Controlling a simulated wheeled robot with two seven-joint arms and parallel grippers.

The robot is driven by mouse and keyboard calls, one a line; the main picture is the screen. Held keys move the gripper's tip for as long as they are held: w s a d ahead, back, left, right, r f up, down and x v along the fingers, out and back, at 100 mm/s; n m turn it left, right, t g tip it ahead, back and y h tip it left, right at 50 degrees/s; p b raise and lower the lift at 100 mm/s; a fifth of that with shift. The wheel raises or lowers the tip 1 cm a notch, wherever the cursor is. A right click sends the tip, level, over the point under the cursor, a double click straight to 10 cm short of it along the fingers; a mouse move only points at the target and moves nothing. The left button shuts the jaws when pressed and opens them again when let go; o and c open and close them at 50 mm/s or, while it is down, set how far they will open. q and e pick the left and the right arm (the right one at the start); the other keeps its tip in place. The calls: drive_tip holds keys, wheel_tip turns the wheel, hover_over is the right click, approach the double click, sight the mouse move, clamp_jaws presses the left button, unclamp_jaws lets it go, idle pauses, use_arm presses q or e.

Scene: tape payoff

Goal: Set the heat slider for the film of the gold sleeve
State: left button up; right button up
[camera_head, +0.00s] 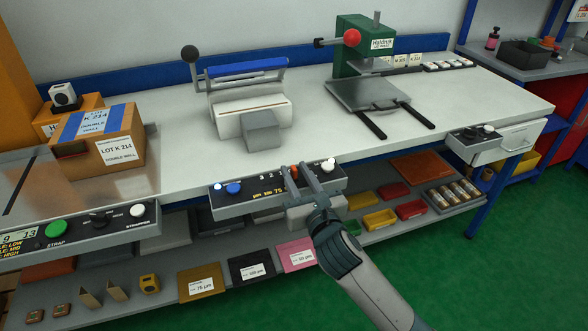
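The gold sleeve (201,283) lies on the lower shelf, with a white label that seems to read 75 µm. A black sleeve (250,270) and a pink sleeve (297,255) lie to its right. An orange slider knob (294,171) stands at the panel's upper edge. My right gripper (298,169) is at the panel with its fingers apart, one on each side of the knob; contact is unclear. My fingers hide part of the scale. My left gripper is out of view.
A white sealer (245,114) with a lever stands behind the panel. A green press (356,50) is further right. Boxes (113,140) and a strap panel (60,228) are at left. Yellow and red bins (380,219) sit on the shelf. A white knob (328,165) is close right of my fingers.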

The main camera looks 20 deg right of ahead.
drive_tip(key=shift+w, duration=0.85)
clamp_jaws()
drive_tip(key=shift+a, duration=0.15)
